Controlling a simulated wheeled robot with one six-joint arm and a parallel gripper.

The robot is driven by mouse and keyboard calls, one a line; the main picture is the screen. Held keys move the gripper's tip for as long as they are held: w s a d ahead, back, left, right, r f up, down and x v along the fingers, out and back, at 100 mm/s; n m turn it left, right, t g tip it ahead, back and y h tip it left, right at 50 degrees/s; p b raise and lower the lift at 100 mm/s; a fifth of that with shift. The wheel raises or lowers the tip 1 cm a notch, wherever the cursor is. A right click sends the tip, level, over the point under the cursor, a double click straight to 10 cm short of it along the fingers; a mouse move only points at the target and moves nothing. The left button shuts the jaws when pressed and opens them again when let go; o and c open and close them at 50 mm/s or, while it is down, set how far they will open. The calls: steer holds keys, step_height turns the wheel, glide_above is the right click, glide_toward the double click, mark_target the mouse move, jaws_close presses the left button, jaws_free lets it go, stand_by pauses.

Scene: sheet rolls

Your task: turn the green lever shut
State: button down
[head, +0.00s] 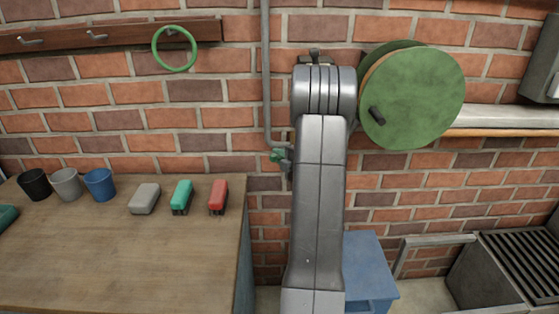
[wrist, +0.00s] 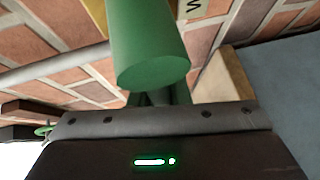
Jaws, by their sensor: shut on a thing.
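The green lever (wrist: 152,62) fills the upper middle of the wrist view as a thick green bar with its round end towards the camera. My gripper (wrist: 160,98) is shut on the lever; its jaws are mostly hidden behind the bar's end and the dark gripper body. In the head view a small green part (head: 277,155) shows beside the grey wall pipe, just left of my arm. My arm hides most of that spot, so the lever's full angle cannot be told.
A large roll with a green end disc (head: 425,95) hangs right of my arm. A wooden bench (head: 100,255) at left bears cups and staplers. A blue box (head: 367,265) stands low behind my arm. A green ring (head: 174,68) hangs on the hook rail.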

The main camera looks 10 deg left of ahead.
steer(key=c, duration=1.4)
jaws_free()
steer(key=shift+o, duration=0.2)
steer(key=shift+d, duration=0.1)
steer(key=b+v, duration=0.1)
steer(key=v, duration=1.2)
steer(key=shift+s+d, duration=0.25)
steer(key=shift+s, duration=0.05)
steer(key=p+x, duration=0.1)
steer(key=x, duration=1.3)
steer(key=shift+r+p, duration=0.2)
steer(key=shift+p, duration=0.15)
